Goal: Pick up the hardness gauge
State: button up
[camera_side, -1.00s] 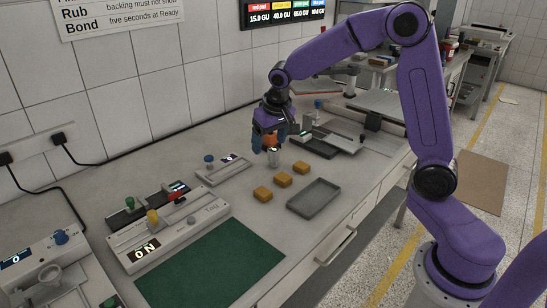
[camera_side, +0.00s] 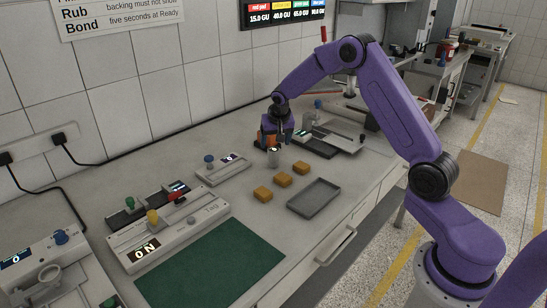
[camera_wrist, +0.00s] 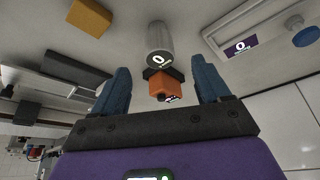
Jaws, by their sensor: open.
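The hardness gauge appears to be the small upright grey cylinder (camera_side: 273,157) with a lit readout on top, on the bench below my gripper (camera_side: 272,142). In the wrist view the grey cylinder (camera_wrist: 159,38) shows a white 0 and stands just beyond my fingertips. An orange block (camera_wrist: 163,86) with a black collar lies between my fingers in that view, right against the cylinder's image; I cannot tell whether the two are joined. My gripper (camera_wrist: 163,82) is open, with blue fingers either side of the orange block. Its contact with anything is not clear.
Several tan blocks (camera_side: 283,180) and a grey tray (camera_side: 314,198) lie in front. A small device with a blue knob (camera_side: 222,170) stands to the left. Metal equipment (camera_side: 335,138) is close on the right. A green mat (camera_side: 210,265) lies clear in the foreground.

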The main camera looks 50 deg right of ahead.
aim_at(273, 155)
jog(key=shift+x, duration=4.65)
jog(key=c, duration=1.2)
